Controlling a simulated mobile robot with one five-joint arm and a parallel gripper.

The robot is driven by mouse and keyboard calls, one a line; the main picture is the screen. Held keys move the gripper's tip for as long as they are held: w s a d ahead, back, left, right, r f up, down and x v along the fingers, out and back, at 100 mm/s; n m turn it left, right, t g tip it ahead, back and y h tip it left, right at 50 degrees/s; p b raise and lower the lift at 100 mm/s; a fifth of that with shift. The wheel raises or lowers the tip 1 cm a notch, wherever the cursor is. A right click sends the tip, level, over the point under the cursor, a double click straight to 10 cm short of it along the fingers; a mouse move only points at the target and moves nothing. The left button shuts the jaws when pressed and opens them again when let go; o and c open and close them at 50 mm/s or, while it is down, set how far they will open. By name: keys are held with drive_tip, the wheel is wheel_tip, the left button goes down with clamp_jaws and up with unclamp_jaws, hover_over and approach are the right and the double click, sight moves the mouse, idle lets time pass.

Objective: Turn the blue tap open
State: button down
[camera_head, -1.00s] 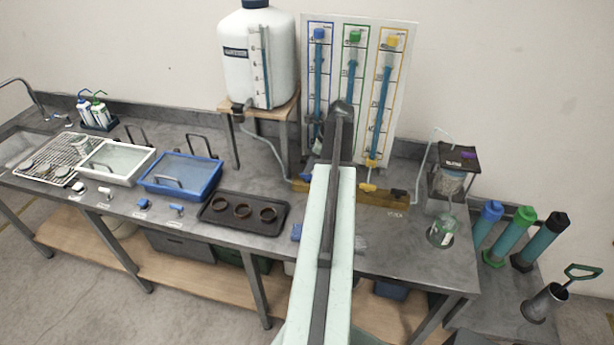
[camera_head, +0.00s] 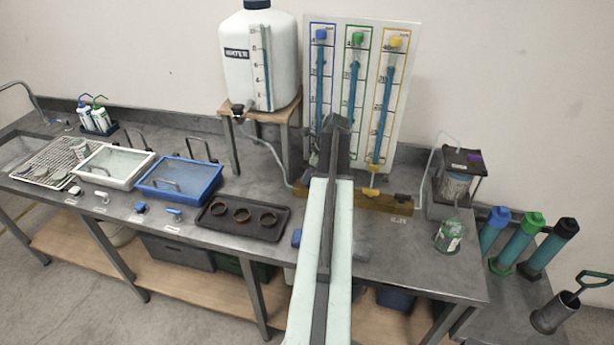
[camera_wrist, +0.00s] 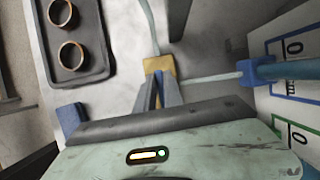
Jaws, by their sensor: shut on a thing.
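In the wrist view, my gripper (camera_wrist: 159,88) has its two narrow blue-grey fingers close together. They meet at a tan block (camera_wrist: 160,65) and are shut on a small part, the blue tap, which is mostly hidden between them. A pale tube runs right from there to the blue collar (camera_wrist: 257,70) of the blue column. In the head view, the blue column (camera_head: 320,70) stands at the left of the white panel (camera_head: 400,90). My arm and dark wrist (camera_head: 337,130) cover its lower end, so the tap is hidden there.
The yellow tap (camera_head: 371,192) is to the right on the wooden base (camera_head: 395,206). A white tank (camera_head: 260,60) stands on a wooden stand to the left. A dark tray (camera_head: 215,226) with rings lies left of my arm. A glass jar (camera_head: 450,236) stands at the right.

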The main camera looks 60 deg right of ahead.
drive_tip(key=shift+d, duration=0.1)
drive_tip(key=n+y, duration=0.1)
drive_tip(key=n, duration=0.3)
drive_tip(key=shift+g, duration=0.4)
drive_tip(key=n+g+y, duration=0.1)
drive_tip(key=n, duration=0.2)
drive_tip(key=shift+n, duration=0.3)
drive_tip(key=n+g, duration=0.1)
drive_tip(key=n, duration=0.2)
drive_tip(key=shift+s+n+y, duration=0.1)
drive_tip(key=shift+n+y, duration=0.2)
drive_tip(key=shift+y, duration=0.1)
drive_tip(key=shift+s+n+g, duration=0.1)
drive_tip(key=shift+n+g, duration=0.6)
drive_tip(key=shift+n, duration=1.1)
drive_tip(key=c, duration=1.5)
unclamp_jaws()
drive_tip(key=shift+o, duration=0.2)
drive_tip(key=shift+a, duration=0.2)
